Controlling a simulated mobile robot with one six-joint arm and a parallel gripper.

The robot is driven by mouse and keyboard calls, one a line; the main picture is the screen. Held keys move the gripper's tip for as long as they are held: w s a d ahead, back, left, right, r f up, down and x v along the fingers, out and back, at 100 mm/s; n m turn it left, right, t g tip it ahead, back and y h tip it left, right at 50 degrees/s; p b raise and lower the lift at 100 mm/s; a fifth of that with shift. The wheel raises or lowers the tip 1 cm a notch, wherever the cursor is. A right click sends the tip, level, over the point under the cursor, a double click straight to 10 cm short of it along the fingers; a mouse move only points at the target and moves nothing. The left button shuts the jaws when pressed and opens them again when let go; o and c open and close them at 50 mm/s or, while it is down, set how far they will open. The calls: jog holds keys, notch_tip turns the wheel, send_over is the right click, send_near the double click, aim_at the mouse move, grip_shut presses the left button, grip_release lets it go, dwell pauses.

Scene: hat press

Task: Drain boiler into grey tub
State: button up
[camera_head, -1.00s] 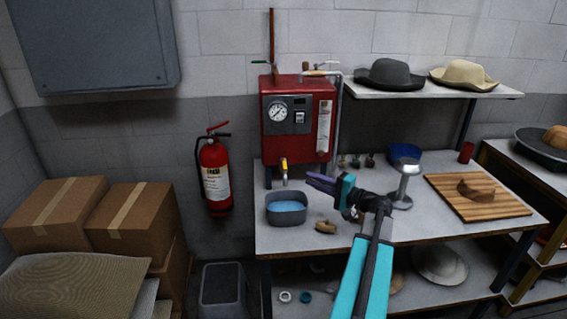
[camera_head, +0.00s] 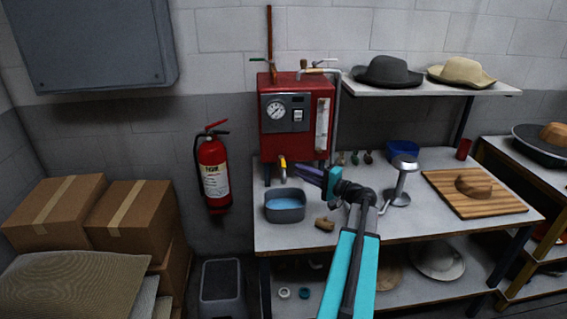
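The red boiler (camera_head: 284,142) stands at the left of the table against the wall, with a gauge and a sight glass on its front. Its drain tap with a yellow lever (camera_head: 283,163) is low on the front, above the tub. The grey tub (camera_head: 285,214) stands on the table below the tap and holds blue liquid. My gripper (camera_head: 303,170) points left, close to the right of the tap lever and apart from it as far as I can see. Its fingers are small and dark here, and their gap is not clear.
A wooden piece (camera_head: 325,224) lies right of the tub. Hats rest on the shelf (camera_head: 440,87). A fire extinguisher (camera_head: 214,172) hangs left.

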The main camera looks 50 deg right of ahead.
aim_at(283, 163)
jog(key=w+p, duration=0.1)
jog(key=w, duration=0.2)
jog(key=w+p, duration=0.1)
jog(key=w, duration=0.2)
jog(key=w+p, duration=0.1)
jog(key=w, duration=0.2)
jog(key=shift+w+a, duration=0.15)
jog(key=shift+a, duration=0.25)
grip_shut()
jog(key=shift+a, duration=0.15)
dwell(0.9)
